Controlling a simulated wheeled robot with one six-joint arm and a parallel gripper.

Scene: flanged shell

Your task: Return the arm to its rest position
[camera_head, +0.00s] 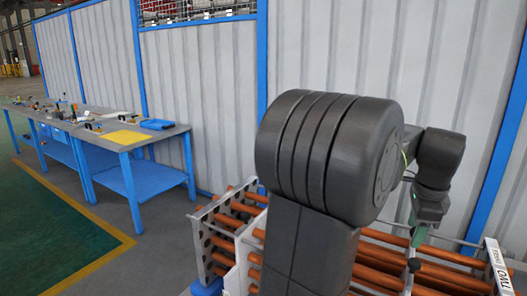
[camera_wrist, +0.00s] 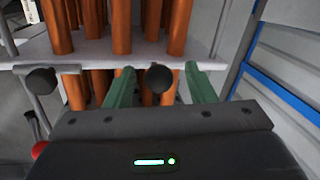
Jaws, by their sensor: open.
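My gripper (camera_wrist: 160,84) shows in the wrist view with its two green fingers apart and nothing between them that I can see held. It points at a bundle of copper-coloured tubes (camera_wrist: 121,28) running through a pale plate (camera_wrist: 105,52). A dark round knob (camera_wrist: 158,78) shows between the fingers; I cannot tell how near it is. In the head view my arm reaches over to the right, and my gripper (camera_head: 421,232) hangs over the right part of the tube bundle (camera_head: 380,262). My arm hides the middle of the bundle.
A corrugated wall (camera_head: 205,95) with blue posts stands close behind the bundle. A blue workbench (camera_head: 128,138) with small items and a yellow sheet (camera_head: 124,137) stands at left. Green floor (camera_head: 50,230) at the left front is clear. Another dark knob (camera_wrist: 40,80) sits left of my fingers.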

